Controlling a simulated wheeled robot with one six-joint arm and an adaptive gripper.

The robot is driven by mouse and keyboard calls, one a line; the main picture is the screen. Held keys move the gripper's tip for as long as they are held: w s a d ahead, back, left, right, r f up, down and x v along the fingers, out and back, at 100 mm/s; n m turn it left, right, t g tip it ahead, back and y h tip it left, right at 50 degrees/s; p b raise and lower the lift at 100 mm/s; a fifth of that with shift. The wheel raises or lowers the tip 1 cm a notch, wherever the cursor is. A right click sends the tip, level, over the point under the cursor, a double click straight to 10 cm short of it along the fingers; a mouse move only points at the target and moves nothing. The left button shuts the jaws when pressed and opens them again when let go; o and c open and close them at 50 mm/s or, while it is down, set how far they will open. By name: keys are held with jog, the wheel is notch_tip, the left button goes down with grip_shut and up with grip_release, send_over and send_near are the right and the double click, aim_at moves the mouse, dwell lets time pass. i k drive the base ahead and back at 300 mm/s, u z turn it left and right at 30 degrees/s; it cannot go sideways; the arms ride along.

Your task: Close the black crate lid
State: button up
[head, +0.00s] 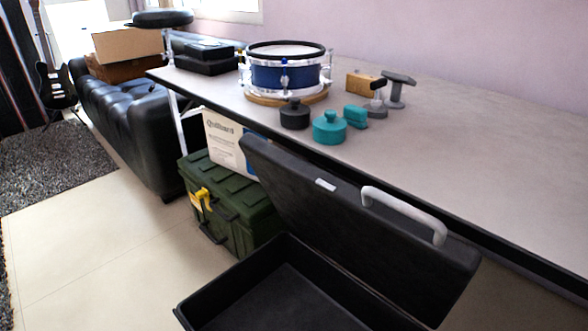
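The black crate (207,293) stands at the bottom of the head view, in front of the table, and looks empty where its inside shows. Its near part is cut off by the frame's lower edge. Its black lid (330,225) is open and leans back at a steep tilt toward the table. A pale grey handle (405,212) is fixed on the lid's right part, and a small white label (325,185) sits left of it. My gripper is not in view.
A grey table (480,150) runs behind the lid, bearing a blue drum (285,75), a teal pot (329,128) and several small items. A green case (230,205) and white box (225,140) stand left of the lid. The left floor (90,240) is clear.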

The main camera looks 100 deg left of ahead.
aim_at(408, 255)
jog(key=k, duration=0.5)
jog(key=z, duration=1.05)
jog(key=i, duration=0.75)
jog(key=u, duration=4.35)
